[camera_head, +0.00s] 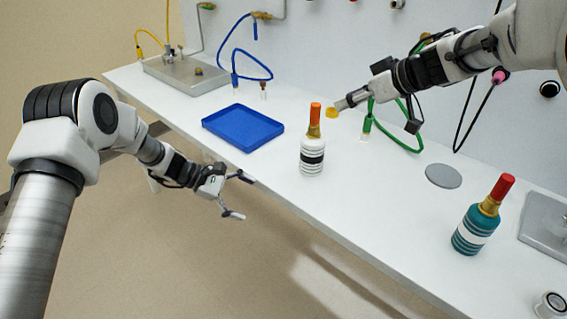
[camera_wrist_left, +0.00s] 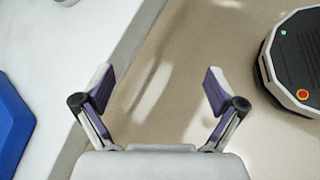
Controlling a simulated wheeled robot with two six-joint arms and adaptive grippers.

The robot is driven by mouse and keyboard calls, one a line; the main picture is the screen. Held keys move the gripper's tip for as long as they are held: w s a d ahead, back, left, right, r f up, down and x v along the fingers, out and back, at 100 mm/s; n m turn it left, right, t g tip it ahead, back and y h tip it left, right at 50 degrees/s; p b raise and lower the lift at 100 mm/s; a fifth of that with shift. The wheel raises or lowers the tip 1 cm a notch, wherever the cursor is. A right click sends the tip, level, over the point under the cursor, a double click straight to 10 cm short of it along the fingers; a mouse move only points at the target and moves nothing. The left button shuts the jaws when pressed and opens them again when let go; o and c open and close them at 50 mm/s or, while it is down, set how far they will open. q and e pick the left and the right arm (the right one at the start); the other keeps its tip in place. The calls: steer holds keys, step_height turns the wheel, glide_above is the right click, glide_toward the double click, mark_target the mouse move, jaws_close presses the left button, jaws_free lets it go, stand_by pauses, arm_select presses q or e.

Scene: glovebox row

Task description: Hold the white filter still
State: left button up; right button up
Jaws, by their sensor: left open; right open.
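The white filter (camera_head: 312,157), a white bottle shape with a black band and an orange and gold top, stands upright on the bench near its front edge. My left gripper (camera_head: 237,196) is open and empty, off the bench's front edge, to the left of the filter and lower in the picture. The left wrist view shows its two fingers (camera_wrist_left: 158,90) spread over the floor; the filter is not in that view. My right gripper (camera_head: 345,104) is above the bench, behind and to the right of the filter, apart from it. Its fingers are seen edge-on.
A blue tray (camera_head: 243,127) lies left of the filter. A teal filter (camera_head: 475,230) with a red top stands to the right. A grey disc (camera_head: 443,175), a small yellow piece (camera_head: 332,112) by my right fingertips and a green hose (camera_head: 402,140) are near.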

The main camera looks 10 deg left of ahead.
mark_target(301, 158)
arm_select(q)
steer(key=w+d+r+h, duration=0.1)
steer(key=w+d+r+n+t+h, duration=0.1)
steer(key=w+d+r, duration=0.1)
steer(key=shift+r+n, duration=0.25)
steer(key=shift+n, duration=0.05)
steer(key=w+d+n+t+h, duration=0.1)
steer(key=d+n, duration=0.1)
steer(key=w+d+r+n+t+h, duration=0.1)
steer(key=w+d+n, duration=0.1)
steer(key=w+d+n+t, duration=0.1)
steer(key=d+t, duration=0.1)
steer(key=shift+w+r+n+h, duration=0.3)
steer(key=shift+r+n+h, duration=0.05)
steer(key=shift+n+h, duration=0.05)
steer(key=shift+w+d+r+n+t, duration=0.3)
steer(key=shift+w+d+n+t, duration=0.15)
steer(key=shift+n+t, duration=0.2)
steer(key=x, duration=0.7)
steer(key=c, duration=1.5)
steer(key=shift+o, duration=0.2)
